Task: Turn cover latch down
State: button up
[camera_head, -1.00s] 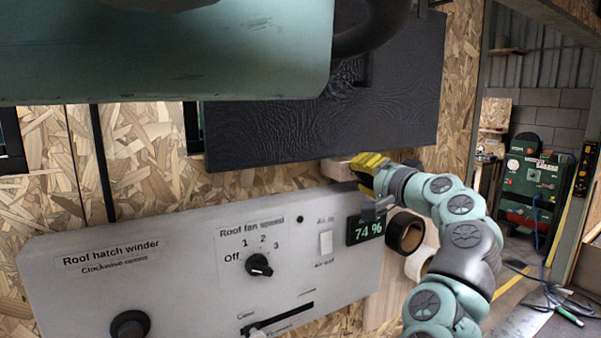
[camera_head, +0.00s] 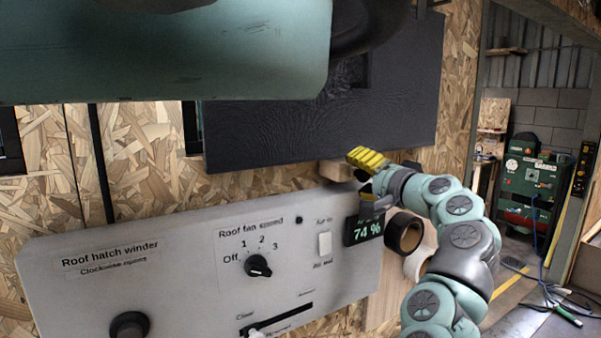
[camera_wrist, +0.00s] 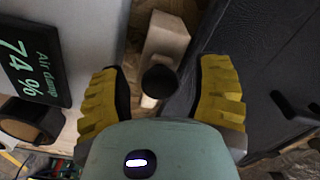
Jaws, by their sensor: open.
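The cover latch looks like a pale wooden block (camera_head: 336,171) at the lower edge of the black cover (camera_head: 300,130). In the head view my gripper (camera_head: 362,177) is at its right end and hides part of it. In the wrist view the wooden block (camera_wrist: 166,38) shows ahead, between and beyond my yellow fingertips (camera_wrist: 162,76). A dark round piece (camera_wrist: 158,82) sits in front of the block; I cannot tell what it belongs to. The fingers are spread apart with nothing gripped. I cannot tell whether either finger touches the block.
A grey control panel (camera_head: 180,270) with knobs, a slider and a green "74 %" display (camera_head: 364,229) lies just below my gripper. A dark roll (camera_head: 404,233) and a white roll (camera_head: 419,262) hang beside the display. The black cover bounds the space above.

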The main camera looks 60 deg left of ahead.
jog(key=shift+d, duration=0.15)
jog(key=d, duration=1.1)
jog(key=shift+s+d, duration=0.35)
jog(key=shift+s, duration=0.1)
